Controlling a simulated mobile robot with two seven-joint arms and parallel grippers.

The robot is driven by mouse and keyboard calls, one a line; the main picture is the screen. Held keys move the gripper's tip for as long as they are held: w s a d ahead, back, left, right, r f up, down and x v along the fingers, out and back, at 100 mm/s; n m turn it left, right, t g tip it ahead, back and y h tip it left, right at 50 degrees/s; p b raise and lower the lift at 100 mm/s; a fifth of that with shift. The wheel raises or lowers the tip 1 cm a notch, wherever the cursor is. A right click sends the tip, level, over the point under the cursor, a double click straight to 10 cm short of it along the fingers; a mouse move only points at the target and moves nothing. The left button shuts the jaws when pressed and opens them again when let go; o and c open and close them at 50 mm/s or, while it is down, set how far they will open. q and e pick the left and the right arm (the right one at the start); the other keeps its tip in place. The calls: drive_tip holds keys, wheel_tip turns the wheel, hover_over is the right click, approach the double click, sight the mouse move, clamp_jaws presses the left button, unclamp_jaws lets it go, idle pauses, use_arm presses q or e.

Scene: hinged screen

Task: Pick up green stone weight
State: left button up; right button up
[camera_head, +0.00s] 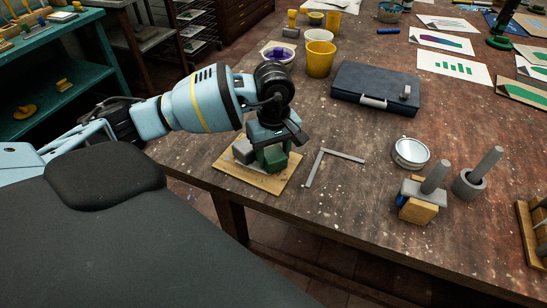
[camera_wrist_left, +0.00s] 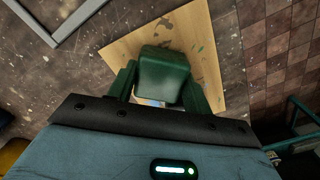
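The green stone weight (camera_head: 272,157) stands on a small wooden board (camera_head: 262,182) near the table's left front edge. It also shows as a dark green block in the left wrist view (camera_wrist_left: 163,76). My left gripper (camera_head: 275,143) is over it, pointing down. In the wrist view its two fingers (camera_wrist_left: 160,90) lie one on each side of the weight, very close to it. I cannot tell whether they press on it. The lower part of the weight is partly hidden. My right gripper is not in view.
A grey block (camera_head: 243,150) stands beside the weight on the board. A metal L-square (camera_head: 335,160) lies right of it.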

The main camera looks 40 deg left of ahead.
sight(274, 153)
use_arm(q)
drive_tip(key=c, duration=0.6)
drive_tip(key=shift+r, duration=0.15)
drive_tip(key=shift+r, duration=0.55)
wheel_tip(274, 153, up, 2)
drive_tip(key=shift+r, duration=0.15)
drive_tip(key=shift+s+a+r+b, duration=0.25)
drive_tip(key=shift+s+b, duration=0.1)
drive_tip(key=shift+s, duration=2.3)
drive_tip(key=shift+s+a+r+b, duration=0.2)
drive_tip(key=shift+s+a+b, duration=0.15)
drive_tip(key=shift+s, duration=2.3)
drive_tip(key=shift+s+a+r+b, duration=0.2)
drive_tip(key=shift+s+b, duration=0.2)
drive_tip(key=shift+s, duration=2.25)
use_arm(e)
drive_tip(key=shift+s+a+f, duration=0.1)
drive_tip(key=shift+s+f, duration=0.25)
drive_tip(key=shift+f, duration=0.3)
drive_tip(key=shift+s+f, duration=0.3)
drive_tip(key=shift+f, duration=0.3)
